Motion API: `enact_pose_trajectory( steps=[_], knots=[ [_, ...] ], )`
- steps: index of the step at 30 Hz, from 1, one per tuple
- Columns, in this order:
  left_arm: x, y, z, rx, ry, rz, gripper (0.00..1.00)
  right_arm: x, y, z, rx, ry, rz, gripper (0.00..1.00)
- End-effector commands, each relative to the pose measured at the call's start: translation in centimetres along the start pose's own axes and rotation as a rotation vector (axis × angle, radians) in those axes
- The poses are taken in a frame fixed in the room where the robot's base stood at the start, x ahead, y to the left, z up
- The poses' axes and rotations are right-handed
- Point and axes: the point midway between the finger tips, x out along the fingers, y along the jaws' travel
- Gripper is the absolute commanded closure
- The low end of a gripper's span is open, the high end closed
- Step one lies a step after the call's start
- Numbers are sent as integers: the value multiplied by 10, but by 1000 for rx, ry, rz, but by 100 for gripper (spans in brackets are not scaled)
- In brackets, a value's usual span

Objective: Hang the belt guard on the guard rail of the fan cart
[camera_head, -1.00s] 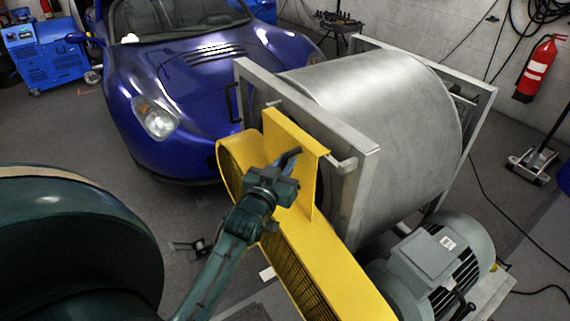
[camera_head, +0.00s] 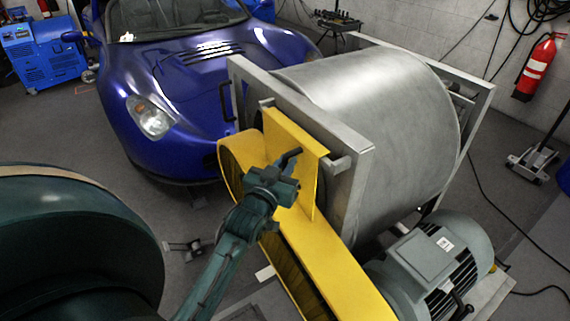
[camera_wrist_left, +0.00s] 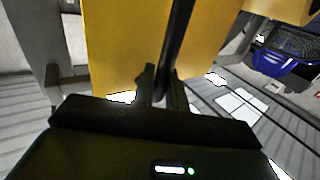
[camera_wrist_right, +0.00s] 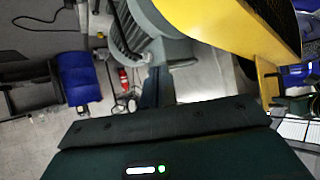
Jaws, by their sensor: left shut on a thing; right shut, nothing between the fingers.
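The yellow belt guard (camera_head: 296,165) is long, with a flat upright plate and a dark handle (camera_head: 290,157). My left gripper (camera_head: 276,180) is shut on this handle; the left wrist view shows the fingers (camera_wrist_left: 162,88) around the dark bar, against the yellow plate (camera_wrist_left: 125,40). The fan cart has a grey frame (camera_head: 300,108) and a large metal drum (camera_head: 375,110). The pale guard rail (camera_head: 342,163) runs behind the guard's plate, its ends showing at both sides. Whether the plate hooks over it I cannot tell. My right gripper (camera_wrist_right: 155,88) is shut and empty below the guard.
A grey motor (camera_head: 440,262) sits at the cart's near right, close to the guard's lower end. A blue car (camera_head: 185,90) stands behind at left. A fire extinguisher (camera_head: 535,67) hangs on the right wall. Cables lie on the floor at right.

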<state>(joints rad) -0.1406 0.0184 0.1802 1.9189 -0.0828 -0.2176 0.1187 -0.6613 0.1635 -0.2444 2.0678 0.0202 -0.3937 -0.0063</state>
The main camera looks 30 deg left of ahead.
Motion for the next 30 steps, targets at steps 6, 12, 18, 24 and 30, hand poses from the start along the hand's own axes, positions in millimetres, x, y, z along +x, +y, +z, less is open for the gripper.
enact_pose_trajectory(
  steps=[6, 12, 18, 24, 30],
  knots=[
    [1, 0, -6, 0, 14, 0, 79, -3, -1, 6, 3, -15, -1, 100],
    [0, 0, -4, -1, 10, 1, 62, -2, -1, 8, 3, -17, -1, 100],
    [0, 0, 2, 0, -6, 0, 61, -2, 0, 8, 2, -17, 0, 100],
    [-12, 0, 2, 0, -4, 0, 61, 0, 1, 6, 0, -11, 1, 100],
    [-52, 0, 3, -1, -2, 0, 61, 4, 1, 8, -2, -5, 1, 100]
  ],
)
